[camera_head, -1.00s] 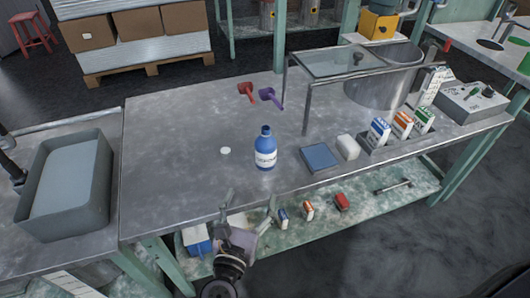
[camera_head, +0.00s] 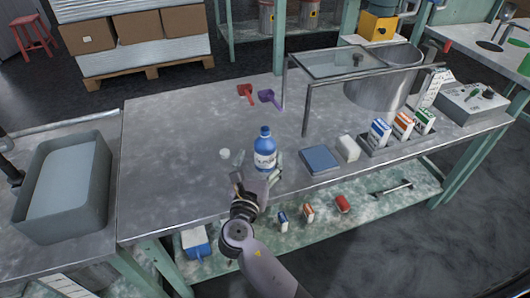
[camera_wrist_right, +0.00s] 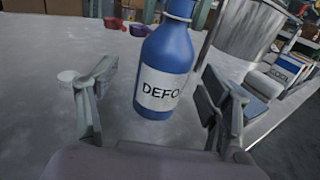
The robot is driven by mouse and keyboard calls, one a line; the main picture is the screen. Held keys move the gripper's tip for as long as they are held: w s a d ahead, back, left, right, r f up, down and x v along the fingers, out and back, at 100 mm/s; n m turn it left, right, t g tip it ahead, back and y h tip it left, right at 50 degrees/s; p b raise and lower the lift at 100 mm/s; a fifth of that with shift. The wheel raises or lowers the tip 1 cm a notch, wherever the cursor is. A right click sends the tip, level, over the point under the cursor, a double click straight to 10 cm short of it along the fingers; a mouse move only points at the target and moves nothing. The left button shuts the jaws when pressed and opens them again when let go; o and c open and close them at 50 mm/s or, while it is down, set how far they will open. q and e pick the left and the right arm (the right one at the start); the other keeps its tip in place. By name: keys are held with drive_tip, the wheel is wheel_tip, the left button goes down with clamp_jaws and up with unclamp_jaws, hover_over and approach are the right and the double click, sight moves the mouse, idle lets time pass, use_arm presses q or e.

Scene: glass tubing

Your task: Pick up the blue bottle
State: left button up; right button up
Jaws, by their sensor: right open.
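The blue bottle (camera_head: 265,145) stands upright on the metal table (camera_head: 170,170), with a white label and a blue cap. In the right wrist view the bottle (camera_wrist_right: 166,60) stands ahead, between the two spread fingers, its top cut off by the picture edge. The label letters "DEFO" can be read. My right gripper (camera_head: 257,165) is at the near side of the bottle, open and empty, with one finger on each side. In the wrist view a gap shows between the bottle and each finger of this gripper (camera_wrist_right: 160,105). My left gripper does not show.
A small white disc (camera_head: 224,153) lies left of the bottle. A blue pad (camera_head: 320,158) and a white block (camera_head: 347,148) lie to the right. Red (camera_head: 245,91) and purple (camera_head: 268,96) scoops lie behind. A glass-topped stand (camera_head: 350,62) and several cartons stand farther right.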

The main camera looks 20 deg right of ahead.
sight(263, 156)
drive_tip(key=x, duration=0.4)
drive_tip(key=shift+d+r, duration=0.1)
drive_tip(key=shift+d, duration=0.3)
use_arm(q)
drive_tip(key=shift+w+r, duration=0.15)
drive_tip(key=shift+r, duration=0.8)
use_arm(e)
drive_tip(key=shift+c, duration=0.4)
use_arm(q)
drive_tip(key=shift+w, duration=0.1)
use_arm(e)
drive_tip(key=c, duration=1.3)
drive_tip(key=shift+r, duration=0.1)
